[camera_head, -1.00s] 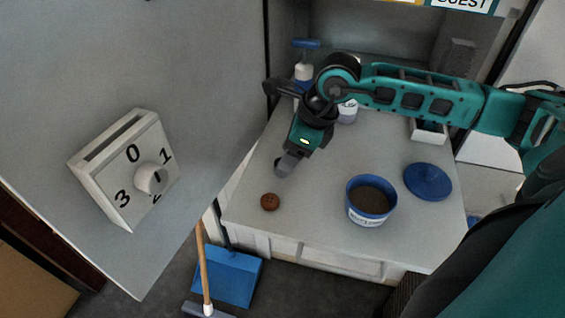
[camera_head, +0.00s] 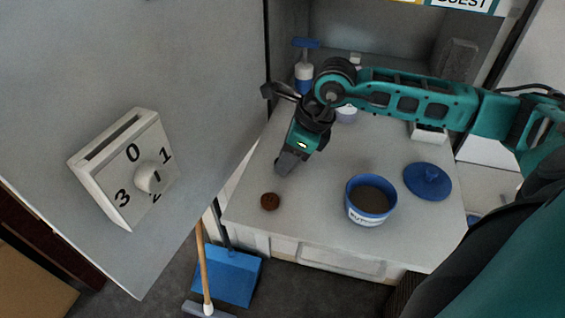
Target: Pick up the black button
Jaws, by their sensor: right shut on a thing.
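My right gripper (camera_head: 282,166) points down over the left part of the grey counter. It is shut, with something dark between its fingertips. That thing's outline is too small and hidden to make out clearly; no separate black button shows elsewhere. A round brown button (camera_head: 270,201) lies flat on the counter just below the fingertips in the picture, apart from them. My left gripper is not in view.
A blue-rimmed tub (camera_head: 370,199) with dark contents stands to the right, beside its blue lid (camera_head: 428,181). A blue-topped bottle (camera_head: 304,70) stands behind the arm. A grey panel with a white numbered dial box (camera_head: 124,169) fills the left. The counter's front middle is clear.

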